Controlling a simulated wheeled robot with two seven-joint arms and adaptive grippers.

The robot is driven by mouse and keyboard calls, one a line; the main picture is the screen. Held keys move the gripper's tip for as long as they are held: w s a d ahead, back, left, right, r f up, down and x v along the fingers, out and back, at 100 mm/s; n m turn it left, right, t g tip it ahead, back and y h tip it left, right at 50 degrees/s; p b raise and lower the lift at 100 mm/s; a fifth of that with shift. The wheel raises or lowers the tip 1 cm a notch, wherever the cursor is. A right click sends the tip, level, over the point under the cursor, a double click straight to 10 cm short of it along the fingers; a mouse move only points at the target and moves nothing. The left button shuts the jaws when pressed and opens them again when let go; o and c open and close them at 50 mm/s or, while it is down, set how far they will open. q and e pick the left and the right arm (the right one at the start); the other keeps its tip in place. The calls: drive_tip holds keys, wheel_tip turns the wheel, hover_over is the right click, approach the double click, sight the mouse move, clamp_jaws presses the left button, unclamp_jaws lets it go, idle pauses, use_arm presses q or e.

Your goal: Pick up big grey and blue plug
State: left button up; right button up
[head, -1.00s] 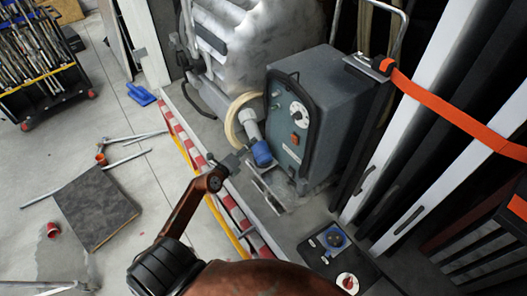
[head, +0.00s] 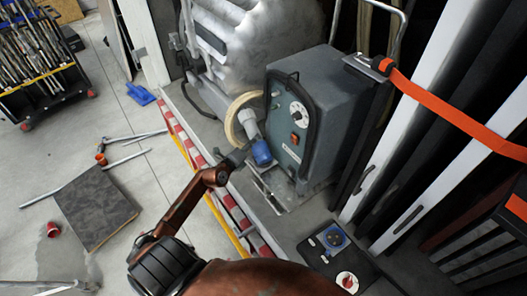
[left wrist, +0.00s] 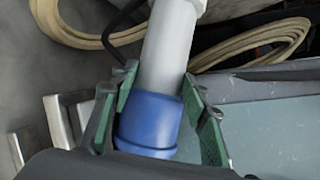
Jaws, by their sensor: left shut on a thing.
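The big grey and blue plug (head: 261,151) is in front of the grey box-shaped machine in the head view, its blue end down and its grey end up. In the left wrist view the plug (left wrist: 150,122) lies between the two green-lined fingers of my left gripper (left wrist: 165,110). My left gripper (head: 243,158) is shut on the blue part of the plug. Part of the blue end is hidden by the gripper. My right gripper is not in view.
The grey machine (head: 330,110) with a dial stands right behind the plug. A coiled beige hose (head: 234,118) hangs beside it. A red-white striped edge (head: 195,155) borders the truck bed. A black panel with a blue socket (head: 333,238) lies at the front right.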

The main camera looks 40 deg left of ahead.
use_arm(q)
drive_tip(key=c, duration=0.8)
clamp_jaws()
drive_tip(key=shift+r, duration=0.1)
